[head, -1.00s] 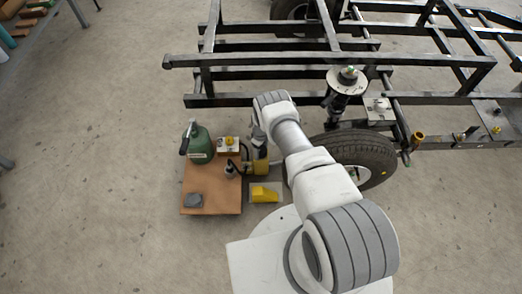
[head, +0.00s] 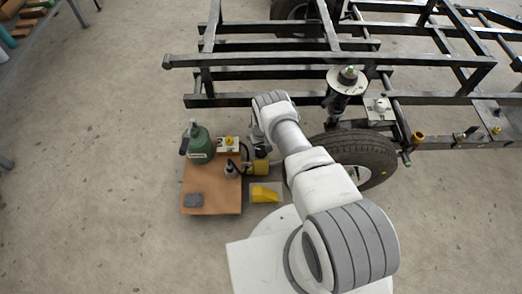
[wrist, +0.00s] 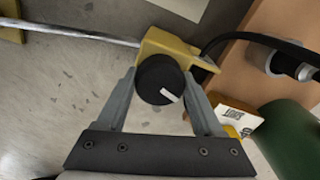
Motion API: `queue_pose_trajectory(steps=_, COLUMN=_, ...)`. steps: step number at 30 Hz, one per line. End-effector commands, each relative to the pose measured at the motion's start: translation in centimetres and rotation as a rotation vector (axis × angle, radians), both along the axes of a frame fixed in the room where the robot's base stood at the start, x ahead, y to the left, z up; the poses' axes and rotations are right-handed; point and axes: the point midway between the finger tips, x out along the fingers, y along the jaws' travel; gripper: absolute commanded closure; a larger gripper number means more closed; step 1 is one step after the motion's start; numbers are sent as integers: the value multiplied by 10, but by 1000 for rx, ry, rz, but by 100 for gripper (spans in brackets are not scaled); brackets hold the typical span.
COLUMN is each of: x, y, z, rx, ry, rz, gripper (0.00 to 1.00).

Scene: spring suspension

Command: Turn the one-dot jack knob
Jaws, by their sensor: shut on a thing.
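The jack knob (wrist: 160,84) is round and black with a short white bar mark. In the wrist view it sits between the two grey fingers of my gripper (wrist: 159,80), which are shut on its sides. I cannot make out a dot marking on it. The yellow jack body (wrist: 178,50) lies just beyond the knob, and a metal rod runs off to its left. In the head view the yellow jack (head: 259,167) stands beside the wheel, right of the brown board. My wrist hides part of the jack and the knob there.
A green canister (head: 201,145) and a small yellow-and-white box (head: 229,144) stand on the brown board (head: 212,208). A black hose (wrist: 240,36) runs near the jack. A yellow wedge (head: 264,193), a tyre (head: 372,150) and the dark frame (head: 280,60) are close by.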

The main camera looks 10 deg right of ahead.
Motion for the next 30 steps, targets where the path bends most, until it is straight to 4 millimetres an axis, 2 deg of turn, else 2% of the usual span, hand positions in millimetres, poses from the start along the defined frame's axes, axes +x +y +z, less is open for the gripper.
queue_pose_trajectory(steps=9, x=0, y=0, z=0, rx=1, ry=0, rz=-114, gripper=87)
queue_pose_trajectory(steps=24, x=0, y=0, z=0, rx=1, ry=-1, rz=-132, gripper=87)
queue_pose_trajectory(steps=25, x=0, y=0, z=0, rx=1, ry=-1, rz=-131, gripper=26)
queue_pose_trajectory(steps=29, x=0, y=0, z=0, rx=1, ry=-1, rz=-130, gripper=3)
queue_pose_trajectory(steps=30, x=0, y=0, z=0, rx=1, ry=-1, rz=-130, gripper=1)
